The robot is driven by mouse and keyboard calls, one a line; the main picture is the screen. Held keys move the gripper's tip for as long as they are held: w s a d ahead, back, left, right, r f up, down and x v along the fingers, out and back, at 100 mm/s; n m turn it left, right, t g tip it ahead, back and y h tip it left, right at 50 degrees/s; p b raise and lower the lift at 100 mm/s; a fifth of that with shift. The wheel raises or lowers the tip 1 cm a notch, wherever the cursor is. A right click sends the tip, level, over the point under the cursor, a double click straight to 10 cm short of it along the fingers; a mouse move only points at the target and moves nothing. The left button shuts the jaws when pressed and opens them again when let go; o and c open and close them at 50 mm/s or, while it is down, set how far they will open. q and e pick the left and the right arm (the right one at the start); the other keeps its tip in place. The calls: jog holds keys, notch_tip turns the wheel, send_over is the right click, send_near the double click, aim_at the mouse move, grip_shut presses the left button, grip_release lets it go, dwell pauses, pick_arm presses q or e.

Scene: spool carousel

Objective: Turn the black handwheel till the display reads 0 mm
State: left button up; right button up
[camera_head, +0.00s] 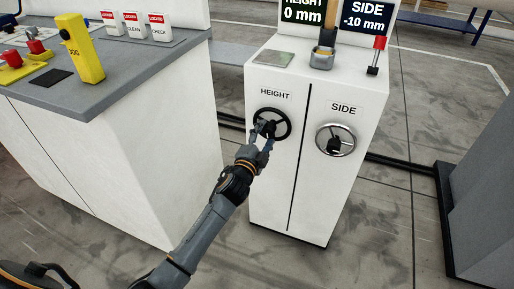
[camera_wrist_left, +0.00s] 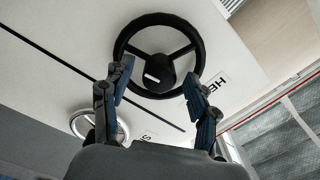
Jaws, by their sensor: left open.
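The black handwheel (camera_head: 287,120) is on the front of the white cabinet, under the word HEIGHT. The height display (camera_head: 302,13) reads 0 mm, its top edge cut off. My left gripper (camera_head: 264,131) is at the black handwheel, its fingers pointing at the wheel. In the left wrist view the two fingers (camera_wrist_left: 159,75) are spread apart in front of the wheel's lower part, one each side of the hub (camera_wrist_left: 158,74). Whether they touch the rim is unclear. My right gripper is in neither view.
A chrome handwheel (camera_head: 349,140) under the word SIDE is to the right; its display (camera_head: 366,18) reads -10 mm. A red-knobbed lever (camera_head: 376,54) stands on the cabinet top. A grey-topped counter (camera_head: 150,62) with a yellow JOG post (camera_head: 80,48) is left.

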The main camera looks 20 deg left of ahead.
pick_arm(q)
jog(key=s, duration=1)
jog(key=shift+s+a, duration=0.15)
jog(key=shift+s, duration=0.2)
